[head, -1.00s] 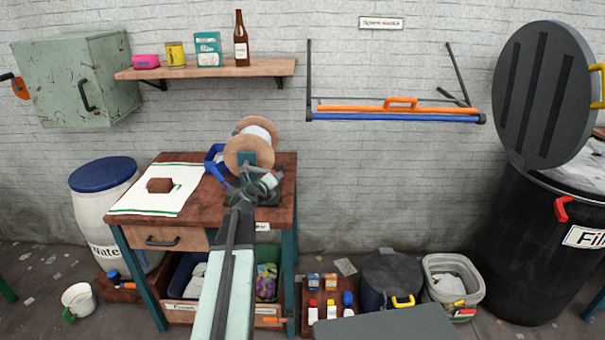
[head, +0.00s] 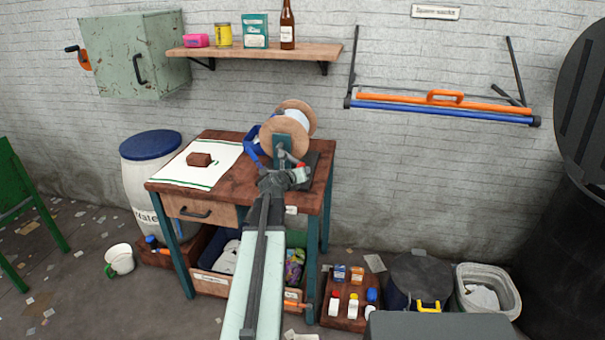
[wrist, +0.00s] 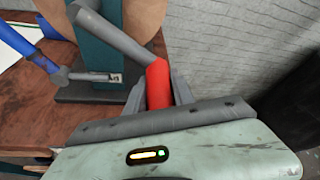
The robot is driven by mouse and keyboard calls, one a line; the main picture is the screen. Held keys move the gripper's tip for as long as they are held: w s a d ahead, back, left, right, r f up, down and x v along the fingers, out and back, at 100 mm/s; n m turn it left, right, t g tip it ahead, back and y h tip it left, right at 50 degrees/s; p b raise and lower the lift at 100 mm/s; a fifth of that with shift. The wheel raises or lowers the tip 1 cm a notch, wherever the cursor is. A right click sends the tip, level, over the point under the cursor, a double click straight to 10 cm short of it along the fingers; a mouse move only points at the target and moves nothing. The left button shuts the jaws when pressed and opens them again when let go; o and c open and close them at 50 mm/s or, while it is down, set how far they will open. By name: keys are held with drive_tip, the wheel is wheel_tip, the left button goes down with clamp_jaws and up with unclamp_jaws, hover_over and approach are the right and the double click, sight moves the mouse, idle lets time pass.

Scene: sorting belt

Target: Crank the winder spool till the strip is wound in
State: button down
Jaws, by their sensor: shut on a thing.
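The winder spool (head: 282,138) stands on the right part of the wooden workbench, with wooden flanges, a pale wound core (head: 296,113) and a teal post (head: 283,152) on a dark base. In the wrist view, a grey crank arm (wrist: 112,35) runs down to a red crank handle (wrist: 158,82). My gripper (wrist: 158,92) is shut on this red handle, one finger on each side. In the head view my gripper (head: 290,178) is at the front of the spool. A blue part (head: 252,147) sits at the spool's left. I cannot make out a loose strip.
The workbench (head: 225,190) carries a white cloth (head: 190,172) with a brown block (head: 199,159). A shelf (head: 255,51) and a green cabinet (head: 133,55) hang behind. Bottles on a tray (head: 342,316), a dark pot (head: 420,278) and a grey tub (head: 487,290) stand on the floor at right.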

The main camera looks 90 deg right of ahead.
drive_tip(key=c, duration=1.1)
unclamp_jaws()
drive_tip(key=shift+s+d+f, duration=0.1)
drive_tip(key=shift+s+d, duration=0.05)
drive_tip(key=p+v, duration=0.2)
drive_tip(key=v, duration=0.6)
drive_tip(key=shift+p, duration=0.4)
